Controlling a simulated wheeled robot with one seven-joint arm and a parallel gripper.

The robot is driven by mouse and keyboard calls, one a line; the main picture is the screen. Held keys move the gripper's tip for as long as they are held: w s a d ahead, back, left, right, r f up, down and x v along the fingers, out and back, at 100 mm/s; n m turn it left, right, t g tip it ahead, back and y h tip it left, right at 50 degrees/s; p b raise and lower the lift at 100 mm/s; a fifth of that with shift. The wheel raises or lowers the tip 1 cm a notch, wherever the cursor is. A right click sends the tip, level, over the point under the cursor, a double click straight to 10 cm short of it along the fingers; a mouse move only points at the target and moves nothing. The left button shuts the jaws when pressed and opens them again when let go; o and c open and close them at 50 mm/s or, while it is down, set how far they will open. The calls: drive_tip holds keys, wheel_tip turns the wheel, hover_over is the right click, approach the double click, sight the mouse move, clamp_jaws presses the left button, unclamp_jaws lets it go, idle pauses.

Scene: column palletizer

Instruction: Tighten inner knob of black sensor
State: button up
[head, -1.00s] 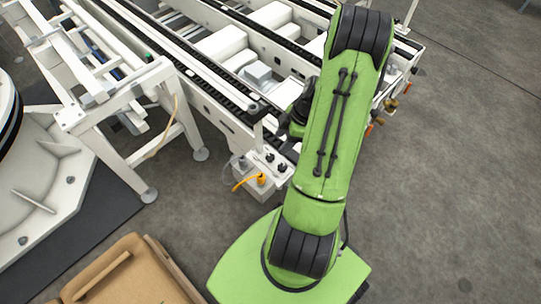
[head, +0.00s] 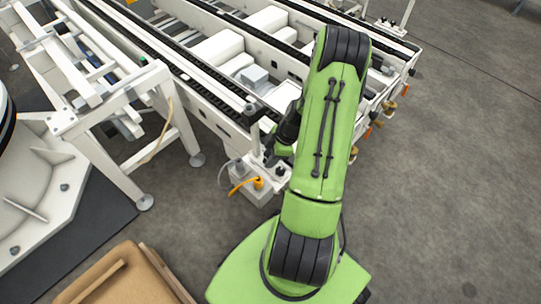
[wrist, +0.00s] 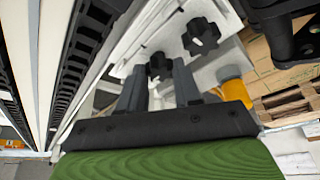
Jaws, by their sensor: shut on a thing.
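Two black star-shaped knobs show on a white metal bracket in the wrist view. One knob (wrist: 158,66) lies between the tips of my gripper (wrist: 160,76), which is shut on it. The other knob (wrist: 201,36) is to its upper right, clear of the fingers. A dark body (wrist: 285,28) at the upper right may be the black sensor; I cannot tell for sure. In the head view, my wrist is down at the bracket beside the conveyor, and my arm hides the fingertips and most of the knobs.
A yellow-orange connector (head: 258,183) with its cable sits on a white box (head: 252,192) close to the bracket; the connector also shows in the wrist view (wrist: 232,88). The conveyor frame (head: 215,112) runs behind. Open floor (head: 430,190) lies to the right.

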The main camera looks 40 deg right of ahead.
drive_tip(key=shift+c, duration=0.8)
drive_tip(key=shift+m, duration=0.3)
drive_tip(key=m, duration=0.2)
drive_tip(key=m+t+h, duration=0.1)
drive_tip(key=shift+s+a+m, duration=0.1)
drive_tip(key=shift+a+m, duration=0.1)
drive_tip(key=shift+m, duration=0.2)
drive_tip(key=m+h, duration=0.1)
drive_tip(key=m, duration=0.1)
drive_tip(key=m+h, duration=0.1)
drive_tip(key=m, duration=0.1)
drive_tip(key=shift+a+m+t, duration=0.15)
drive_tip(key=shift+m+t, duration=0.15)
drive_tip(key=shift+t, duration=0.1)
drive_tip(key=m+h, duration=0.1)
drive_tip(key=m, duration=0.3)
drive_tip(key=shift+a+h, duration=0.15)
drive_tip(key=shift+h, duration=0.25)
drive_tip(key=shift+a+m+g+h, duration=0.1)
drive_tip(key=shift+m+g+h, duration=0.2)
drive_tip(key=shift+m, duration=0.75)
drive_tip(key=shift+a+m+g+h, duration=0.1)
drive_tip(key=shift+m+h, duration=0.3)
drive_tip(key=shift+m, duration=0.65)
